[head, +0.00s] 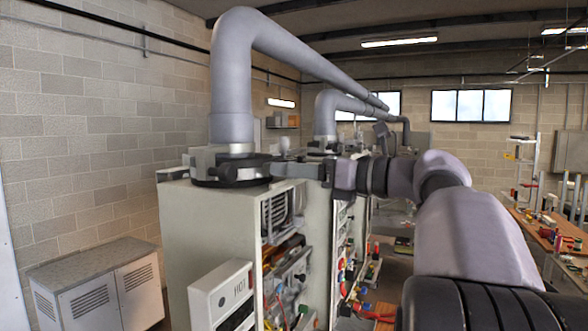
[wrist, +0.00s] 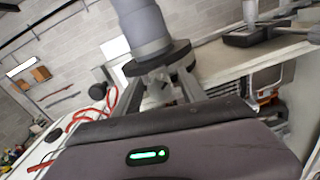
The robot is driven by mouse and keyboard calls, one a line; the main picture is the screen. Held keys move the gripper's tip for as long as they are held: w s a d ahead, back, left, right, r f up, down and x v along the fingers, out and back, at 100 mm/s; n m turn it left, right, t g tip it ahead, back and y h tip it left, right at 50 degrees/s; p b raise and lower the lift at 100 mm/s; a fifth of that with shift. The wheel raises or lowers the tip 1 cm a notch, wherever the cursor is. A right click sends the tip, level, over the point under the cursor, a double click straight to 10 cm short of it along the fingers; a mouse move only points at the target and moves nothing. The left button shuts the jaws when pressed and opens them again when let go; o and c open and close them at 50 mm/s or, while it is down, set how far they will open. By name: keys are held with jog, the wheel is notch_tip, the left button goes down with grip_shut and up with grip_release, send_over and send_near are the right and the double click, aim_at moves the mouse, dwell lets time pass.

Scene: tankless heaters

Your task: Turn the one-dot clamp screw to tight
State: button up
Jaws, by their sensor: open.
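The nearest heater cabinet (head: 205,225) carries a grey flue pipe (head: 232,90) with a dark clamp collar (head: 230,172) around its foot. The same kind of collar (wrist: 160,62) circles a pipe in the wrist view, with a pale metal clamp part (wrist: 160,80) on its near side. My gripper (head: 280,169) reaches in from the right at collar height. In the wrist view my gripper (wrist: 154,88) is open, its fingers on either side of that clamp part. I cannot tell whether they touch it. No dot marks are readable, and the screw itself is not clearly visible.
A second flue pipe (head: 328,110) stands behind the first. A white box (head: 222,293) and open heater internals are on the cabinet's front. Red cables (wrist: 98,118) lie left of the fingers. A low grey cabinet (head: 95,280) stands by the wall; a workbench (head: 560,235) is at right.

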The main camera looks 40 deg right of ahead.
grip_shut()
jog(key=shift+m+p, duration=0.3)
jog(key=shift+m, duration=0.5)
grip_release()
jog(key=b+v, duration=0.1)
jog(key=v, duration=1.6)
jog(key=shift+s, duration=0.25)
jog(key=shift+r, duration=0.1)
